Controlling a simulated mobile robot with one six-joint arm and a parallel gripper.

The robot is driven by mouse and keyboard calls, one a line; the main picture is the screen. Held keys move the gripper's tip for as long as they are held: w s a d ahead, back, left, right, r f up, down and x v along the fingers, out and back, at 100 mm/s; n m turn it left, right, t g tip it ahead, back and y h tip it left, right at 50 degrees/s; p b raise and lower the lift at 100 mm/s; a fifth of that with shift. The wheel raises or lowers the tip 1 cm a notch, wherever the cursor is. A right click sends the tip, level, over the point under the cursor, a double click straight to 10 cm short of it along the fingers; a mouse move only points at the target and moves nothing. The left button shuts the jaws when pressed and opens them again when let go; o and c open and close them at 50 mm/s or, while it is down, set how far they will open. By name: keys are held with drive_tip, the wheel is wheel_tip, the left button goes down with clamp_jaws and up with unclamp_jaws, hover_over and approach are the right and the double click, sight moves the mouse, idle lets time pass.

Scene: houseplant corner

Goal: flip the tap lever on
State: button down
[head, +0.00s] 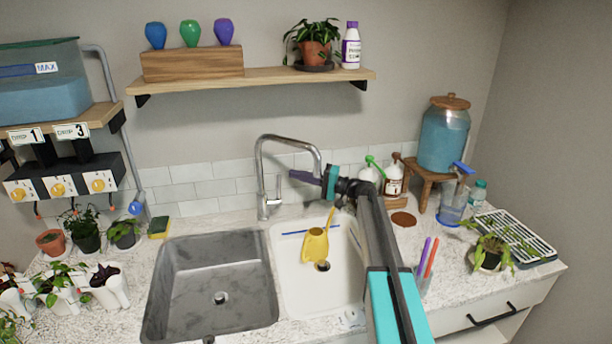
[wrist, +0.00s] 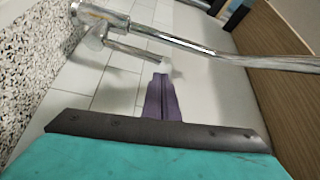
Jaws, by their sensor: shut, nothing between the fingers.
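The chrome tap (head: 259,172) stands behind the two sinks, its spout arching over the white right basin. Its lever (head: 278,187) is a thin rod rising beside the column on the right; it also shows in the wrist view (wrist: 137,50), running roughly alongside the tap column (wrist: 190,47). My gripper (head: 292,174) is shut and empty, with purple fingers pointing left toward the lever, behind the spout. In the wrist view the fingertips (wrist: 160,76) are right by the lever's free end. I cannot tell whether they touch it.
A yellow watering can (head: 315,245) is in the white basin (head: 289,283), below my arm. The grey basin (head: 179,297) is empty. Soap bottles (head: 394,181) stand right of my gripper. A wooden shelf (head: 262,79) hangs above the tap.

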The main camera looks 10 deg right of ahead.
sight(278, 190)
drive_tip(key=p+x, duration=0.1)
drive_tip(key=x, duration=0.3)
drive_tip(key=shift+a, duration=0.1)
